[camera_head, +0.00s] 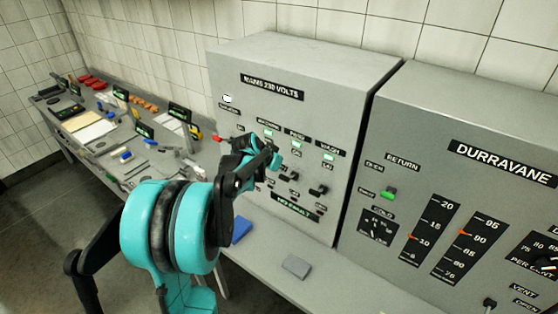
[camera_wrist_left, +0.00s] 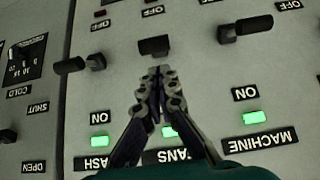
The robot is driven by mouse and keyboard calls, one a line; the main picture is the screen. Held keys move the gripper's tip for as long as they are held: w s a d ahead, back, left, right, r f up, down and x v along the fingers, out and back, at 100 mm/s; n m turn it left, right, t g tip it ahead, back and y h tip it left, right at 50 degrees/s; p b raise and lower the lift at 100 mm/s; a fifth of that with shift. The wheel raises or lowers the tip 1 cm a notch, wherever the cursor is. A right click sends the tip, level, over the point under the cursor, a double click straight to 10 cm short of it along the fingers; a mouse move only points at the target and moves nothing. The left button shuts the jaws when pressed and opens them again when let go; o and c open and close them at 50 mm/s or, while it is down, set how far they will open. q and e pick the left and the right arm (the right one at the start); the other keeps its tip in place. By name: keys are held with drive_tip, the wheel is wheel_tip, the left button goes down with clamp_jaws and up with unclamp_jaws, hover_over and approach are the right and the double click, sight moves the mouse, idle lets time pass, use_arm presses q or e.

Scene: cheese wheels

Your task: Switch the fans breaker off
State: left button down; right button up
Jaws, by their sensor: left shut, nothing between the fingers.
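The grey mains panel (camera_head: 315,80) carries a row of black breaker switches, each with a green light. The fans breaker (camera_wrist_left: 153,46) is the middle switch in the left wrist view, which is upside down. Its switch also shows in the head view (camera_head: 293,177). The green fans light (camera_wrist_left: 168,131) is lit, partly hidden between my fingers. My left gripper (camera_wrist_left: 160,72) is shut and empty, its tips over the panel just beside the fans switch, on its light side. I cannot tell whether they touch it. In the head view the left gripper (camera_head: 273,158) hides part of the panel.
The machine breaker (camera_wrist_left: 228,34) and wash breaker (camera_wrist_left: 95,62) flank the fans switch closely; their lights are green. The Durravane panel (camera_head: 450,110) stands to the right. A grey block (camera_head: 296,266) and a blue one (camera_head: 240,230) lie on the bench below.

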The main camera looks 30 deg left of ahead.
sight(283, 178)
use_arm(q)
drive_tip(key=shift+s+f, duration=0.1)
drive_tip(key=shift+f, duration=0.85)
drive_tip(key=shift+s, duration=0.1)
drive_tip(key=shift+s+f+t+b, duration=0.7)
drive_tip(key=shift+f+t+b, duration=0.35)
drive_tip(key=shift+b, duration=1.2)
wheel_tip(283, 178, down, 8)
drive_tip(key=s+t+b, duration=0.1)
drive_tip(key=t+b, duration=0.5)
drive_tip(key=b, duration=0.9)
drive_tip(key=shift+s, duration=0.2)
